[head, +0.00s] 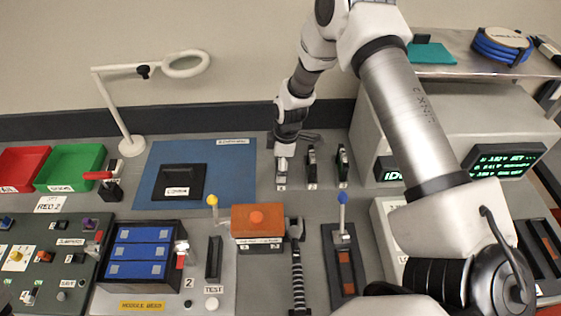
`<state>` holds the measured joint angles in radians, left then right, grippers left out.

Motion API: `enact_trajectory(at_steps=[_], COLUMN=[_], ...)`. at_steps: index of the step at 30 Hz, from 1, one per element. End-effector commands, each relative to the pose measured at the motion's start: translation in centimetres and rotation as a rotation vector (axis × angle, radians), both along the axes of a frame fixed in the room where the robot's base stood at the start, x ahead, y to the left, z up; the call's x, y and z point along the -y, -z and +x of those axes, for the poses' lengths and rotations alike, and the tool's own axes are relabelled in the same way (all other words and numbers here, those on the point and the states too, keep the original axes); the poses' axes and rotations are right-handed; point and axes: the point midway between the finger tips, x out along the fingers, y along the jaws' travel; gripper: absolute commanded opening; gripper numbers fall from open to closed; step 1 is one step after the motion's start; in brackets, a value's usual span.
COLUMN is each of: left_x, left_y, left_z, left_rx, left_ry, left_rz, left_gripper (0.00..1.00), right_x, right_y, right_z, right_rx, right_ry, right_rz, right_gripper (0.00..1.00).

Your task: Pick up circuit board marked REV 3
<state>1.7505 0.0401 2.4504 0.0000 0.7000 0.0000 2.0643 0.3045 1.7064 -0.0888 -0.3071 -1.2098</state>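My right arm comes in from the right and reaches to the back middle of the bench. My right gripper (284,152) points down there, over the leftmost of a short row of upright narrow pieces. Whether its fingers are apart or closed on that piece is too small to tell. Two dark upright pieces, the middle one (312,162) and the right one (343,162), stand beside it with small white labels at their feet. They may be circuit boards, but no REV 3 marking is readable. My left gripper is not in view.
A blue mat (227,170) with a black tray (180,182) lies left of the row. Green (75,165) and red (20,165) bins and a lamp (130,143) stand further left. An orange block (257,222), a ribbed-handled tool (297,270) and a blue-knobbed lever (342,200) are in front.

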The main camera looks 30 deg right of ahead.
Motion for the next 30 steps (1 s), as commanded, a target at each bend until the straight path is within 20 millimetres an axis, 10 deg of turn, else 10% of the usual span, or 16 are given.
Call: enact_trajectory(at_steps=[6,11,30], left_x=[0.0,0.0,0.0], left_y=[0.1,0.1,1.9], left_z=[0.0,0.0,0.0], left_rx=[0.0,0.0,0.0], left_ry=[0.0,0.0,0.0], left_rz=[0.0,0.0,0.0], left_gripper=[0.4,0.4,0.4], right_x=[0.0,0.0,0.0], right_y=[0.3,0.3,-2.9], right_z=[0.1,0.1,0.1], right_rx=[0.001,0.001,0.005], right_ry=[0.001,0.001,0.0], right_rz=[0.0,0.0,0.001], right_gripper=[1.0,0.55,0.55])
